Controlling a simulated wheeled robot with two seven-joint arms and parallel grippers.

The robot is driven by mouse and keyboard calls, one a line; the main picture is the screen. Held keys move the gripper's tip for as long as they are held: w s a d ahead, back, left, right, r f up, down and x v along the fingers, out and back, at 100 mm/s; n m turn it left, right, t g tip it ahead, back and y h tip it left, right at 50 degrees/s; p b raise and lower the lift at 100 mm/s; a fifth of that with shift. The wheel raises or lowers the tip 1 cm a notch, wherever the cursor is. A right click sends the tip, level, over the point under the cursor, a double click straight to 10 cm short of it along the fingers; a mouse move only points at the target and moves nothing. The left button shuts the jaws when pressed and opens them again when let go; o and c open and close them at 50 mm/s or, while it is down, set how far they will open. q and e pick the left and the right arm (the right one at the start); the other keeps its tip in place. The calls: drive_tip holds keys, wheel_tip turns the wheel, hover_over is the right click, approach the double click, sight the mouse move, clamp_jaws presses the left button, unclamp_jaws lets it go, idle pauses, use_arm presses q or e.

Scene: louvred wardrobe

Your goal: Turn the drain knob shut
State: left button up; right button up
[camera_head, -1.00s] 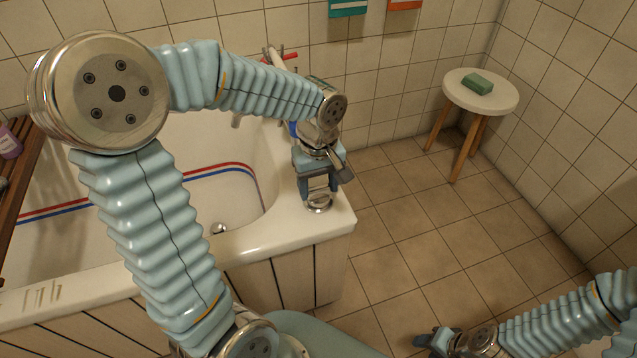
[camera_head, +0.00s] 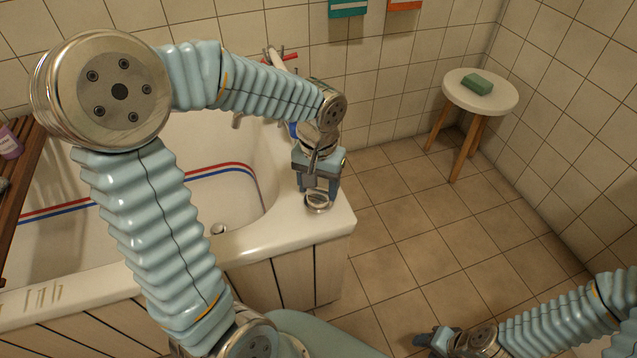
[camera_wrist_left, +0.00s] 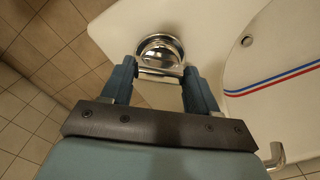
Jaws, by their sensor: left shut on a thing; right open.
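The drain knob (camera_head: 318,202) is a round chrome fitting on the white rim at the tub's near right corner. It also shows in the left wrist view (camera_wrist_left: 160,50), with a raised bar across its round base. My left gripper (camera_head: 319,193) points down over the knob, with its fingertips (camera_wrist_left: 160,73) on either side of the knob's bar. It is shut on the bar. My right gripper (camera_head: 428,338) is open and empty, low at the bottom right over the floor. The drain hole (camera_head: 218,229) shows in the tub floor.
The white bathtub (camera_head: 270,236) has red and blue stripes inside. A wooden rack (camera_head: 22,180) with a purple bottle (camera_head: 9,142) lies across its left end. A white stool (camera_head: 479,95) with green soap (camera_head: 477,84) stands at the back right. The tiled floor between is clear.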

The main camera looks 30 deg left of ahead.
sight(319, 188)
use_arm(q)
drive_tip(key=m, duration=0.5)
drive_tip(key=shift+m+p, duration=0.3)
drive_tip(key=shift+p, duration=0.1)
drive_tip(key=shift+m+p, duration=0.4)
drive_tip(key=shift+m, duration=1.8)
drive_tip(key=o, duration=1.1)
drive_tip(key=shift+c, duration=0.2)
wheel_tip(319, 188, up, 14)
drive_tip(key=p, duration=0.1)
drive_tip(key=shift+f, duration=0.15)
